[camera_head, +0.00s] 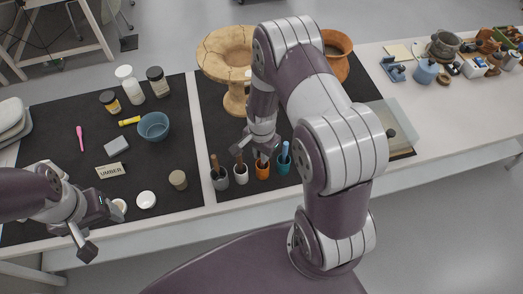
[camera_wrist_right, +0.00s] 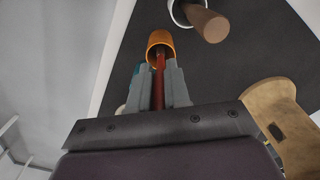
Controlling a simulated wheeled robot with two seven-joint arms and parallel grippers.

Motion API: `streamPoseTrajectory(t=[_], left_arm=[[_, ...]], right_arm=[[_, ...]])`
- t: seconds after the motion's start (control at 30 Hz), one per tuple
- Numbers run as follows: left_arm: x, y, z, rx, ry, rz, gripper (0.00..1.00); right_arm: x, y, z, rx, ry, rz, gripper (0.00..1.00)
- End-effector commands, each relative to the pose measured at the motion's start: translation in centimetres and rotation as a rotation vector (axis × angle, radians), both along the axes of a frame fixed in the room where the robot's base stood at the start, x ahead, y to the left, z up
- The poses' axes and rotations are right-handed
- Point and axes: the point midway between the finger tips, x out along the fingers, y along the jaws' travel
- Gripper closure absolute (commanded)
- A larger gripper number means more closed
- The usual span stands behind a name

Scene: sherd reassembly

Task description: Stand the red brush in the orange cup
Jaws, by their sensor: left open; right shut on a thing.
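The orange cup (camera_head: 262,171) stands in the row of cups at the front of the dark mat, and it also shows in the right wrist view (camera_wrist_right: 160,38). My right gripper (camera_head: 258,150) is directly above it, shut on the red brush (camera_wrist_right: 158,88). The brush lies between the fingers (camera_wrist_right: 161,90) and its far end overlaps the cup's mouth. How deep it reaches inside cannot be told. In the head view the brush is mostly hidden by the gripper. My left gripper (camera_head: 104,233) is open and empty at the table's front left edge.
A grey cup (camera_head: 219,182) and a white cup (camera_head: 241,175) stand left of the orange cup, each with a brown handle. A teal cup (camera_head: 283,167) with a blue brush is close on its right. A cracked pottery vessel (camera_head: 226,50) stands behind.

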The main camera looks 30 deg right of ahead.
Motion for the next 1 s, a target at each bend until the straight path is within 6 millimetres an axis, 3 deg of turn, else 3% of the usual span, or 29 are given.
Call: streamPoseTrajectory(t=[0.1, 0.37, 0.4, 0.47, 0.77, 0.87, 1.0], left_arm=[[0.0, 0.0, -0.6, 0.000, 0.000, 0.000, 0.30], [0.0, 0.0, -0.6, 0.000, 0.000, 0.000, 0.30], [0.0, 0.0, -0.6, 0.000, 0.000, 0.000, 0.30], [0.0, 0.0, -0.6, 0.000, 0.000, 0.000, 0.30], [0.0, 0.0, -0.6, 0.000, 0.000, 0.000, 0.30], [0.0, 0.0, -0.7, 0.000, 0.000, 0.000, 0.30], [0.0, 0.0, -1.0, 0.000, 0.000, 0.000, 0.30]], right_arm=[[0.0, 0.0, -0.8, 0.000, 0.000, 0.000, 1.00], [0.0, 0.0, -0.8, 0.000, 0.000, 0.000, 1.00], [0.0, 0.0, -0.8, 0.000, 0.000, 0.000, 0.74], [0.0, 0.0, -0.8, 0.000, 0.000, 0.000, 0.54], [0.0, 0.0, -0.7, 0.000, -0.001, 0.000, 0.54], [0.1, 0.0, 0.5, -0.001, -0.004, 0.000, 0.54], [0.2, 0.0, 4.1, -0.001, -0.008, 0.001, 0.54]])
